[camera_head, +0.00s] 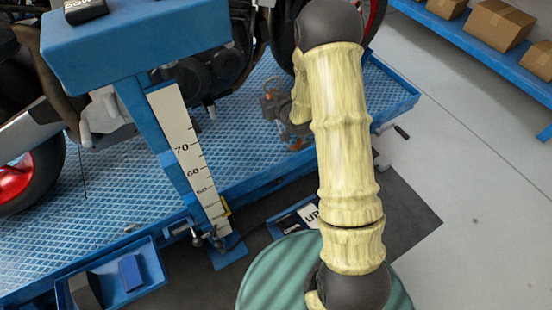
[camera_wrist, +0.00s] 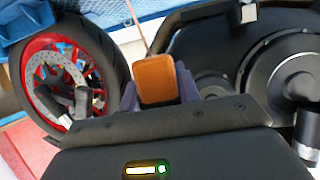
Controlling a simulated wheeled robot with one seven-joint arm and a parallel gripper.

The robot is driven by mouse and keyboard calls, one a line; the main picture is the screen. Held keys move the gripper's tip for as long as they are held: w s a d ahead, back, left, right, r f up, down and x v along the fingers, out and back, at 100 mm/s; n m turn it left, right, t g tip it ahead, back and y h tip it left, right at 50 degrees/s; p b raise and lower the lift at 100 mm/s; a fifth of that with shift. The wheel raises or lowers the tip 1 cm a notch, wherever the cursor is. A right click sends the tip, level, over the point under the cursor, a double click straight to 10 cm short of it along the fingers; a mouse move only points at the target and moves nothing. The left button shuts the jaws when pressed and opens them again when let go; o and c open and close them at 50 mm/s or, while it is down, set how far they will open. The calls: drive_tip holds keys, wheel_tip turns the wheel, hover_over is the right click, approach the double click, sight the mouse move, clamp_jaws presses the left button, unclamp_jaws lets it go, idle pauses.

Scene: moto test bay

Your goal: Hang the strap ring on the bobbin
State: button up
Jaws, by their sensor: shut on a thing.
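My gripper (camera_wrist: 159,90) is shut on an orange block-like piece (camera_wrist: 156,78), seen between its grey-purple fingers in the wrist view. A thin pale orange line runs up from behind this piece. I take the piece to be part of the strap ring, but no ring opening shows. In the head view my gripper (camera_head: 285,112) is small, partly behind my arm, over the blue ramp deck, with orange bits beside it. I cannot make out the bobbin in either view.
The motorcycle's red-rimmed wheel (camera_wrist: 65,75) and dark engine cover (camera_wrist: 285,65) flank my gripper. A blue post with a scale (camera_head: 190,155) stands left of my arm. The blue lift deck (camera_head: 110,185) lies below. A green drum (camera_head: 270,275) stands in front; grey floor is clear at right.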

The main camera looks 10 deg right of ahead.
wheel_tip(320, 180, down, 8)
drive_tip(key=w+d+y+b, duration=0.1)
drive_tip(key=w+b, duration=0.1)
drive_tip(key=b, duration=1.1)
drive_tip(key=shift+w+d+f+n+b, duration=0.15)
drive_tip(key=shift+n+b, duration=0.2)
drive_tip(key=shift+n, duration=0.05)
drive_tip(key=b, duration=0.7)
hover_over(274, 148)
wheel_tip(274, 148, down, 13)
drive_tip(key=shift+f, duration=0.2)
drive_tip(key=shift+f+b, duration=1.2)
drive_tip(key=shift+f, duration=0.9)
drive_tip(key=shift+f, duration=0.15)
drive_tip(key=o, duration=1.1)
drive_tip(key=shift+o, duration=0.2)
